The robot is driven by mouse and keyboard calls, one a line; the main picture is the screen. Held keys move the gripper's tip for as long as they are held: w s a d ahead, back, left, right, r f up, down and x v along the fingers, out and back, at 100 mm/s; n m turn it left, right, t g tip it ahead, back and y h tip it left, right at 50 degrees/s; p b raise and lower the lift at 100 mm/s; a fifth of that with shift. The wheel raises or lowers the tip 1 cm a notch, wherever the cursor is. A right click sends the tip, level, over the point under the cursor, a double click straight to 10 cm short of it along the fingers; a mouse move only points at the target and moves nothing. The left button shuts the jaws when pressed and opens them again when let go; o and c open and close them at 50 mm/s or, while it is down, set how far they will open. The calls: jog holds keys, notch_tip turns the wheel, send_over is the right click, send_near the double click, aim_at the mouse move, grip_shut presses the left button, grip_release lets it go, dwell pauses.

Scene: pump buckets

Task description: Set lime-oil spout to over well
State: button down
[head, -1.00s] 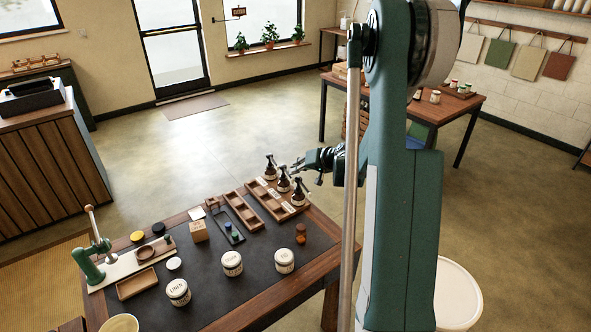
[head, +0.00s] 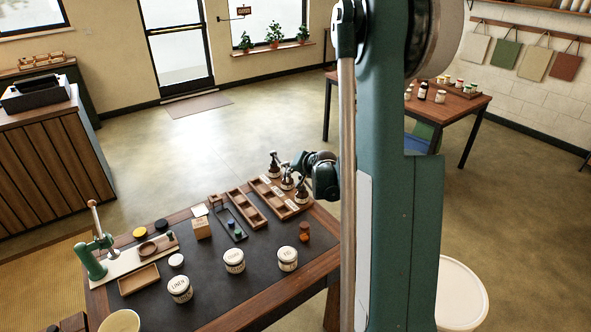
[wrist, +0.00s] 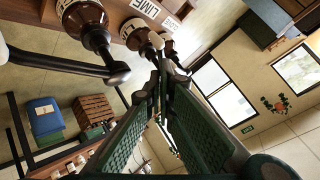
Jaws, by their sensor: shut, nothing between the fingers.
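Three brown pump bottles with dark pump heads stand in a row in a wooden rack (head: 262,198) at the far right of the table: a back one (head: 273,170), a middle one (head: 287,182) and a front one (head: 302,196). In the wrist view, a tag reading LIME (wrist: 144,7) is on the rack near the bottles; I cannot tell surely which bottle it names. In the head view my gripper (head: 296,172) partly hides the bottles.
The dark mat (head: 215,262) has free room between the jars and trays. The floor behind the rack is clear.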

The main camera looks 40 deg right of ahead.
jog(key=w+a+m+g+h, duration=0.1)
jog(key=m+h, duration=0.1)
jog(key=a+m+g+h+b, duration=0.1)
jog(key=m+h, duration=0.1)
jog(key=w+a+m+h, duration=0.1)
jog(key=a+m, duration=0.1)
jog(key=m, duration=0.1)
jog(key=shift+w+a+g+h+b, duration=0.1)
jog(key=shift+w+g+h+b, duration=0.2)
jog(key=shift+g+h+b, duration=0.1)
dwell(0.5)
jog(key=shift+w+a, duration=0.25)
jog(key=shift+w, duration=0.1)
jog(key=shift+w+d, duration=0.2)
jog(key=shift+d, duration=0.55)
